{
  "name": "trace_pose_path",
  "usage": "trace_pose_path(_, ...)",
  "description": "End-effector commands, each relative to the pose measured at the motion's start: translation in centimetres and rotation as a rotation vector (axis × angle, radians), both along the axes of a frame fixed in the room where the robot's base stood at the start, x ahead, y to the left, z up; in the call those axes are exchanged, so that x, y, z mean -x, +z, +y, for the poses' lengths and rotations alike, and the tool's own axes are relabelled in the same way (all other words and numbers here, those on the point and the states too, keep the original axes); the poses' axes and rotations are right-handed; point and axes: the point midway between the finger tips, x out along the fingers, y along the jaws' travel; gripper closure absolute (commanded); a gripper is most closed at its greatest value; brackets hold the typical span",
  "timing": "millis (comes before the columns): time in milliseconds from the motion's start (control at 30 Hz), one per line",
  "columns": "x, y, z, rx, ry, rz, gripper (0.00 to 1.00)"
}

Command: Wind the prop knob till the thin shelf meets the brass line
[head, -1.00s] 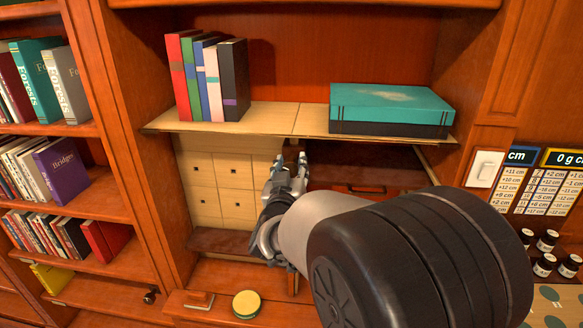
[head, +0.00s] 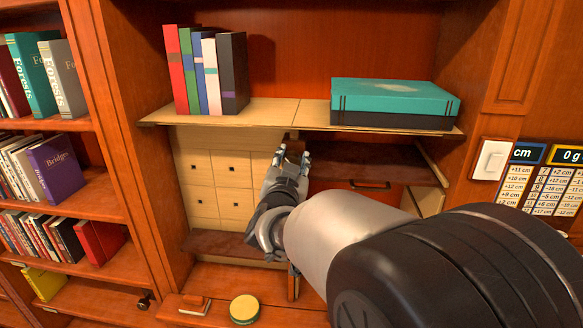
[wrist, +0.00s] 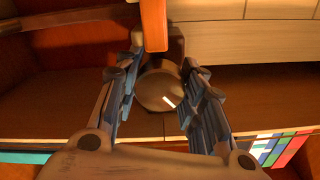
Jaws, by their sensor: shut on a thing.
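The pale thin shelf (head: 290,113) spans the bookcase bay in the head view, bearing books and a box. Under it my gripper (head: 293,152) reaches upward beside the drawers. In the wrist view my gripper (wrist: 160,82) is shut on the dark grey prop knob (wrist: 152,80), one finger on each side. A white mark on the knob points to the lower right. The knob is hidden in the head view. A narrow tan strip (head: 431,162) runs on the right side wall below the shelf. I cannot tell whether it is the brass line.
Several books (head: 207,75) and a teal-topped box (head: 393,103) rest on the shelf. Pale drawers (head: 215,185) stand at the left below it, a dark board (head: 370,160) at the right. A round yellow-lidded tin (head: 244,309) sits on the ledge below.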

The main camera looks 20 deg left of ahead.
Motion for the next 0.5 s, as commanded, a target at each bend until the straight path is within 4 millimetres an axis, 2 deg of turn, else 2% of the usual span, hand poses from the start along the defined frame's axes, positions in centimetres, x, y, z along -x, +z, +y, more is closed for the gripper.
trace_pose_path(167, 0.0, 0.04, 0.0, 0.002, 0.0, 0.0, 0.87)
trace_pose_path(200, 0.0, 0.04, 0.0, 0.002, 0.0, 0.0, 0.61)
trace_pose_path(500, 0.0, 0.03, 0.0, 0.004, 0.0, 0.0, 0.42)
